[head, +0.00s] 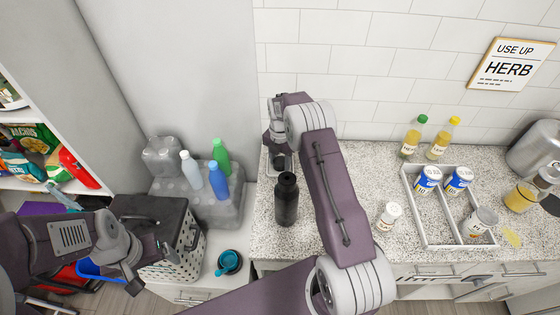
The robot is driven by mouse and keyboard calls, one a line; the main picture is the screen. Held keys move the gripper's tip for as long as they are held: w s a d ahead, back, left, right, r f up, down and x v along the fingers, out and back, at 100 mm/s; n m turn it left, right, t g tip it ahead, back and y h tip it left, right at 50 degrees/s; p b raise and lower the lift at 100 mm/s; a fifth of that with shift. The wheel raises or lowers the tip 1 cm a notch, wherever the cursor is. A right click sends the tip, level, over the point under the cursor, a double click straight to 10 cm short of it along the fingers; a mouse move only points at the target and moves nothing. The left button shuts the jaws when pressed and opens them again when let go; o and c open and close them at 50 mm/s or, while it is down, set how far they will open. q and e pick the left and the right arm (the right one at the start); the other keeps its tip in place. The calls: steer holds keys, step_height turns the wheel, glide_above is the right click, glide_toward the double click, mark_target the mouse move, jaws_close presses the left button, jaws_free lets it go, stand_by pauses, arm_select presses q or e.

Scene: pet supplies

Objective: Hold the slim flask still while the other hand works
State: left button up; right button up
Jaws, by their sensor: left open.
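A slim black flask (286,202) stands upright near the left end of the speckled counter. My right arm reaches over the counter beside it, and its gripper (279,158) points down just behind the flask's cap. The flask partly hides the fingers, so I cannot tell whether they touch it or how far apart they are. My left gripper (150,268) is open and empty, low at the left, in front of the dark-topped white basket and well away from the flask.
A divided grey tray (416,212) holds blue tins at the right; a white jar (388,216) stands left of it. A basket (196,243), bottles (218,180) and teal cup (229,262) are at the left.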

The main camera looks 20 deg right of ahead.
mark_target(280, 161)
steer(key=shift+o, duration=0.4)
steer(key=shift+r, duration=0.3)
step_height(280, 161, up, 12)
steer(key=b, duration=0.1)
steer(key=shift+f, duration=0.15)
